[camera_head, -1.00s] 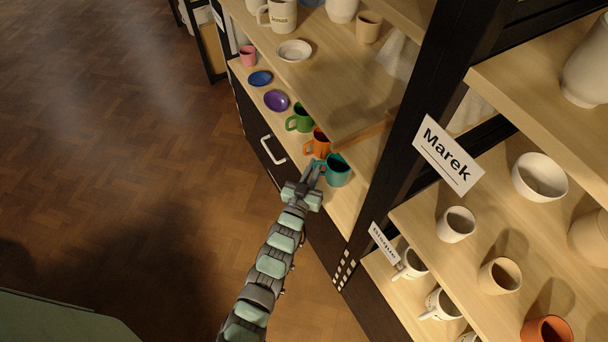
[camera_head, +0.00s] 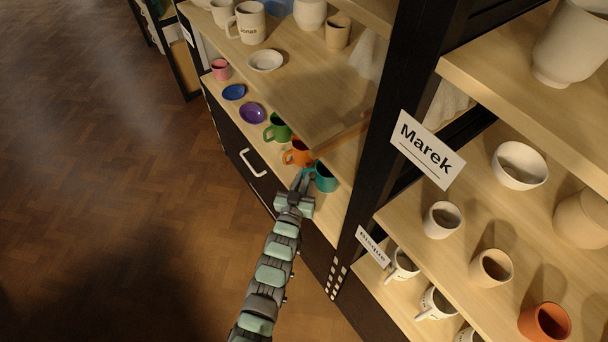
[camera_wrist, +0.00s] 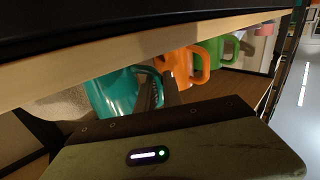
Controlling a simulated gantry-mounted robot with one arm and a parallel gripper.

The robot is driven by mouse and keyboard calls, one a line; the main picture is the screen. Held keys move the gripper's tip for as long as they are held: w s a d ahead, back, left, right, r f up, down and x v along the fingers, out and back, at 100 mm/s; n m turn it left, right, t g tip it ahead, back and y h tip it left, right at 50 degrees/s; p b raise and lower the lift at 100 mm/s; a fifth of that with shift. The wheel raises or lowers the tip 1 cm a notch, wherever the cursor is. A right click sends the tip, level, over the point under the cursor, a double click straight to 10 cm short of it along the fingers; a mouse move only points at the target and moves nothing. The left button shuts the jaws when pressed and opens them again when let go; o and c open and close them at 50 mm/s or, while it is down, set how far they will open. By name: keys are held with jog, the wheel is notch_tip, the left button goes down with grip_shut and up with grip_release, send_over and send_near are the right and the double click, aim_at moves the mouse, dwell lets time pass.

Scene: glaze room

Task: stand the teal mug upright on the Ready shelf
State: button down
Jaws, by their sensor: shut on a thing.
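The teal mug (camera_head: 325,179) is upright at the near end of the low shelf (camera_head: 333,205) that holds a row of coloured ware. It also shows in the wrist view (camera_wrist: 116,94). My gripper (camera_head: 306,181) reaches in from the aisle side and is shut on the mug's handle. Its fingers (camera_wrist: 168,92) show at the handle in the wrist view. I cannot tell whether the mug's base touches the board. No label reading Ready is legible.
An orange mug (camera_head: 297,153) stands close beside the teal mug, then a green mug (camera_head: 279,131), purple and blue dishes and a pink mug. A dark post (camera_head: 378,150) stands to the right, with Marek (camera_head: 428,150) and Bisque (camera_head: 373,247) signs.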

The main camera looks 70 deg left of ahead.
jog(key=shift+f, duration=0.2)
jog(key=c, duration=1.4)
grip_release()
jog(key=shift+s+d+r+p, duration=0.1)
jog(key=shift+s+d+p, duration=0.3)
jog(key=shift+d, duration=0.2)
jog(key=p+v, duration=0.3)
jog(key=v, duration=0.6)
jog(key=shift+s+d, duration=0.1)
jog(key=shift+d, duration=0.05)
